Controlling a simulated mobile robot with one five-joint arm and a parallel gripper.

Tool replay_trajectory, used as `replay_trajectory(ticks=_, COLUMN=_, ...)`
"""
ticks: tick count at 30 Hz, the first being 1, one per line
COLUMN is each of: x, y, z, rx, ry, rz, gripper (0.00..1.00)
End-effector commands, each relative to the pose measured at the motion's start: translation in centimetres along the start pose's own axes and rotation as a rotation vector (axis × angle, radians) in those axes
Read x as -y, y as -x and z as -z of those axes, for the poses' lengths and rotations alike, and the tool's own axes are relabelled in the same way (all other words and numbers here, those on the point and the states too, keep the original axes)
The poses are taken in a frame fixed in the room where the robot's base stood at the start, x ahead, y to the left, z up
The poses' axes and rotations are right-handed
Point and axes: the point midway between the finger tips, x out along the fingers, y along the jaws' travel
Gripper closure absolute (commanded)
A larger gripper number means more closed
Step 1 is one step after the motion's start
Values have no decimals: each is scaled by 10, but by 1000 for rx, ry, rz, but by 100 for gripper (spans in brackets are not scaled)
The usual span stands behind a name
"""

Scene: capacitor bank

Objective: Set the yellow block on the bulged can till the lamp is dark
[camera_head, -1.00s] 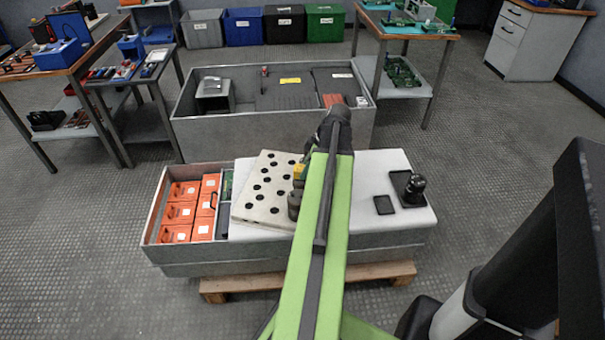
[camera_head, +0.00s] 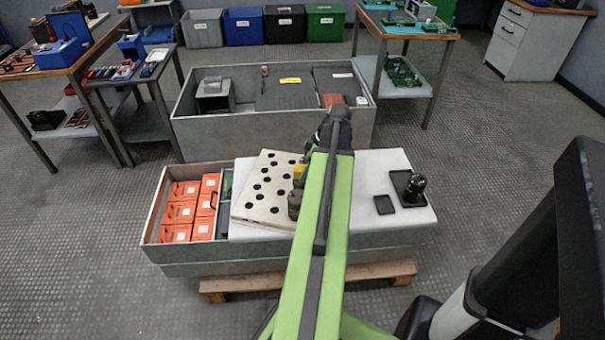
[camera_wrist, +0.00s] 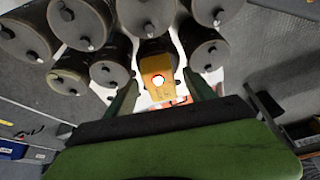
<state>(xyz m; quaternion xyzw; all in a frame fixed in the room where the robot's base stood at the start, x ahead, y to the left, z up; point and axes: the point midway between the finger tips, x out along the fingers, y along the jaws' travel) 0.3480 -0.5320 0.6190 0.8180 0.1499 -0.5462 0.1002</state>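The yellow block (camera_wrist: 157,74) is between the two fingers of my gripper (camera_wrist: 162,80) in the wrist view. The fingers stand apart, with a narrow gap visible at the block's right side, so they look open around it. Several dark grey cans (camera_wrist: 148,14) with studs on their ends crowd the top of that view, around and behind the block. In the head view a corner of the yellow block (camera_head: 298,171) and a brownish can (camera_head: 294,204) show left of my arm, which hides my fingers. I cannot tell which can is bulged, nor make out the lamp.
A pale plate with black holes (camera_head: 250,213) lies on the white bench top (camera_head: 370,165), left of my arm. Orange boxes (camera_head: 180,211) fill the bin at left. A black tray (camera_head: 401,181) with a dark round object and a small black pad (camera_head: 384,205) lie at right.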

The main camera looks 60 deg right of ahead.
Motion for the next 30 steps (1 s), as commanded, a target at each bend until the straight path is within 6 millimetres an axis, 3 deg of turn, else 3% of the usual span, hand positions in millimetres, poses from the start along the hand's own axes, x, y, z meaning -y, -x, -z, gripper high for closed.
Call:
replay_trajectory(ticks=7, x=0, y=2, z=0, rx=0, ry=0, rz=0, gripper=37)
replay_trajectory(ticks=10, x=0, y=12, z=1, rx=0, ry=-1, rz=0, gripper=37)
replay_trajectory(ticks=24, x=0, y=125, z=4, rx=0, ry=-1, rz=-1, gripper=37)
replay_trajectory(ticks=30, x=0, y=162, z=2, rx=0, ry=-1, rz=0, gripper=37)
